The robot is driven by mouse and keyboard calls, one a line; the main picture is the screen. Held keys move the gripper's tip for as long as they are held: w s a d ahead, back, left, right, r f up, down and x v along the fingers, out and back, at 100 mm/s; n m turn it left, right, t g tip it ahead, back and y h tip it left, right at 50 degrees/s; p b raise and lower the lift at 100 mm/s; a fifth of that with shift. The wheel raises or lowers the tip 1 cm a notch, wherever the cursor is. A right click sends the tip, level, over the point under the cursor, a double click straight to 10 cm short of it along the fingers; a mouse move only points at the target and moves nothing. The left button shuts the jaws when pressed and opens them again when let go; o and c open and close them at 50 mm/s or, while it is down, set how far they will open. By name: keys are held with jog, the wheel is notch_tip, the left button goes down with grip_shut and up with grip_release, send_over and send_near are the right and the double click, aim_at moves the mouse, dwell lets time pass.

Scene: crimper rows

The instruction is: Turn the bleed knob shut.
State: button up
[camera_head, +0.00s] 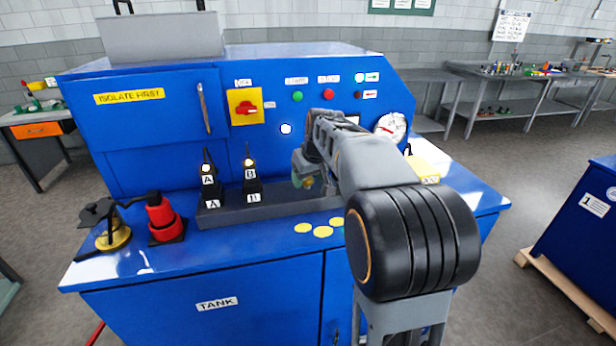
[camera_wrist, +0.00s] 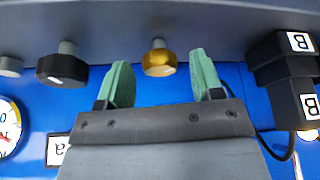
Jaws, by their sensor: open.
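A gold knob (camera_wrist: 158,64) on a short grey stem shows in the wrist view, on the dark grey bar. No label naming it as the bleed knob can be read. My gripper (camera_wrist: 160,76) is open, with one green finger on each side of the gold knob. Gaps show between the knob and both fingers, so it is not gripped. A black knob (camera_wrist: 62,68) with a white mark sits left of the fingers, and a grey knob (camera_wrist: 10,66) is at the left edge. In the head view my arm mostly hides the knobs and my gripper (camera_head: 305,172).
Blocks marked B (camera_wrist: 302,42) stand close right of the fingers in the wrist view. In the head view, blocks marked A (camera_head: 208,180) stand further left. A gauge (camera_head: 391,127) is on the blue panel. Yellow discs (camera_head: 322,231) lie in front of the bar.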

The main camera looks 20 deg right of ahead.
jog(key=shift+f, duration=0.1)
jog(key=c, duration=0.9)
jog(key=shift+n, duration=0.3)
jog(key=n+y, duration=0.1)
jog(key=n, duration=0.2)
jog(key=n+y, duration=0.1)
jog(key=n, duration=0.1)
jog(key=shift+w+d+n+g, duration=0.15)
jog(key=shift+d+n+g, duration=0.05)
jog(key=shift+n+g, duration=0.2)
jog(key=n, duration=0.2)
jog(key=n+g+y, duration=0.1)
jog(key=n, duration=0.2)
jog(key=shift+w+d+g+y+p, duration=0.1)
jog(key=shift+g+y+p, duration=0.2)
jog(key=shift+p, duration=0.1)
jog(key=shift+n, duration=0.4)
jog(key=o, duration=0.9)
